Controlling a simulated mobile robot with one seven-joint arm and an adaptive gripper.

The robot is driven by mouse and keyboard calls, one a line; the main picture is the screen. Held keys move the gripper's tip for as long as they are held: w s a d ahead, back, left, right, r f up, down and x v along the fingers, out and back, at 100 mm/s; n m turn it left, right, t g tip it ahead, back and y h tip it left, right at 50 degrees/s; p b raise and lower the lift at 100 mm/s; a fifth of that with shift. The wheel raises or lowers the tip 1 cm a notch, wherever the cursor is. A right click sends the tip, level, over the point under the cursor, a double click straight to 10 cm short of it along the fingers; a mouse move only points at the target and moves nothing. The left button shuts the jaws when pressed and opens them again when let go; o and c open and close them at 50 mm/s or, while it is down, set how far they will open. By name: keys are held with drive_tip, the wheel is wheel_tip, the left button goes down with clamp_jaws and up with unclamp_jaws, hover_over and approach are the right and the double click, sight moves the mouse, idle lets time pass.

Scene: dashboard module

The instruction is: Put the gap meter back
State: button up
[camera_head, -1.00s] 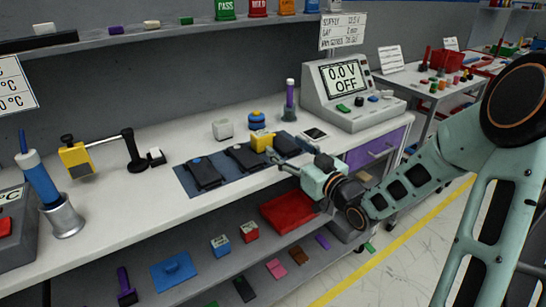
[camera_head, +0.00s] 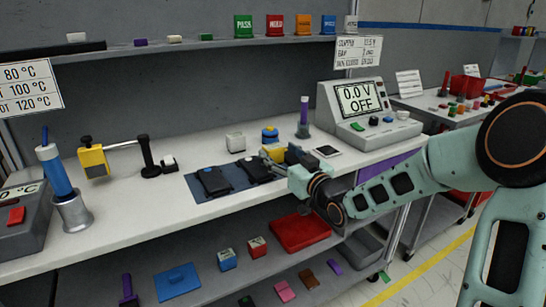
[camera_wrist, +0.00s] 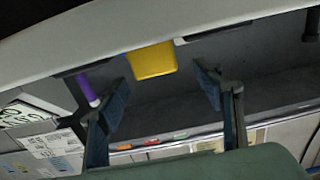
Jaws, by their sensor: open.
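A yellow block (camera_head: 272,152), which may be the gap meter, stands at the right end of the dark blue mat (camera_head: 195,186) on the bench. In the wrist view the yellow block (camera_wrist: 152,61) shows between and beyond my two spread fingers, with a gap on both sides. My gripper (camera_head: 284,156) is open at that end of the mat and partly covers the block in the head view. In the wrist view my gripper (camera_wrist: 163,80) holds nothing. Two black modules (camera_head: 213,180) (camera_head: 255,169) lie on the mat.
A white cube (camera_head: 235,142), a blue-and-yellow knob (camera_head: 270,135) and a purple-topped post (camera_head: 303,118) stand behind the mat. The power supply (camera_head: 368,112) reads 0.0 V OFF. A yellow clamp-like device (camera_head: 93,161) stands at left.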

sight(277, 150)
drive_tip(key=shift+f+b+x, duration=0.2)
drive_tip(key=shift+b+x, duration=0.2)
drive_tip(key=shift+x, duration=2)
drive_tip(key=shift+w+d, duration=0.1)
drive_tip(key=shift+d, duration=0.1)
drive_tip(key=shift+c, duration=0.4)
drive_tip(key=c, duration=1.4)
drive_tip(key=shift+r, duration=0.1)
